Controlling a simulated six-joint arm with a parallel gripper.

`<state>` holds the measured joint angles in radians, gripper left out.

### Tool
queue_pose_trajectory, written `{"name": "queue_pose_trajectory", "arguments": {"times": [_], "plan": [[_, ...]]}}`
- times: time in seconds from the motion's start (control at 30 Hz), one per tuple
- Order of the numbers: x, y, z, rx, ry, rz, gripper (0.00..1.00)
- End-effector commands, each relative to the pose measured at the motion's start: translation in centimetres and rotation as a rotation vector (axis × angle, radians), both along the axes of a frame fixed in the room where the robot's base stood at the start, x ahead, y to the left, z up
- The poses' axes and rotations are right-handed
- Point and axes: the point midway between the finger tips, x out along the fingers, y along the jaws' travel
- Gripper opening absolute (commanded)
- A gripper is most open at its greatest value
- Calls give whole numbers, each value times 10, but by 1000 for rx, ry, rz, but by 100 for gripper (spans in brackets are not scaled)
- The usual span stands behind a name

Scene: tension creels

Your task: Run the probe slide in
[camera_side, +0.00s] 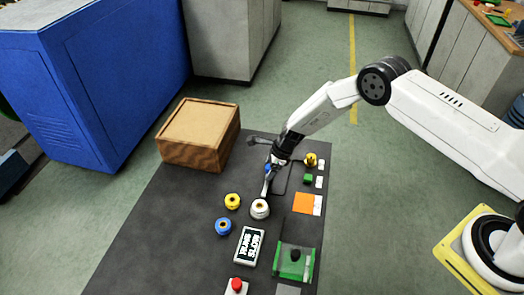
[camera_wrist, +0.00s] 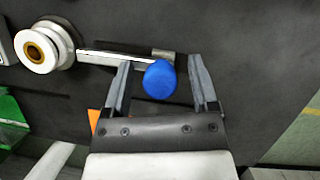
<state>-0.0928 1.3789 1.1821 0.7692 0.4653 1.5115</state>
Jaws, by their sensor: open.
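The probe slide is a pale metal bar (camera_wrist: 115,57) that runs from the white spool (camera_wrist: 45,47) to a darker grey block. A round blue knob (camera_wrist: 159,79) sits at the block end of the bar. My gripper (camera_wrist: 160,63) is open, with one finger on each side of the knob and gaps visible on both sides. In the side view, my gripper (camera_side: 275,160) reaches down over the bar's far end. The knob (camera_side: 267,169) shows as a small blue spot there, partly hidden by the gripper. The white spool (camera_side: 260,209) stands nearer the camera.
A yellow spool (camera_side: 232,201) and a blue spool (camera_side: 223,226) stand left of the white one. A display (camera_side: 249,246), red button (camera_side: 237,284) and green fixture (camera_side: 295,262) lie nearer. A wooden box (camera_side: 199,135) stands at the far left. The dark tabletop's left part is clear.

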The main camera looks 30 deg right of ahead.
Motion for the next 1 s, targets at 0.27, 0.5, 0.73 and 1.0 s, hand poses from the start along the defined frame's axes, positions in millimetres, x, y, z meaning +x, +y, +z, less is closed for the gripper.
{"name": "queue_pose_trajectory", "arguments": {"times": [0.27, 0.5, 0.73, 1.0], "plan": [[0, 0, 0, 0, 0, 1, 37], [0, 0, 0, 0, 0, 1, 0], [-9, 10, 1, 1, 0, 2, 0], [-10, 11, 1, 1, -1, 1, 0]]}}
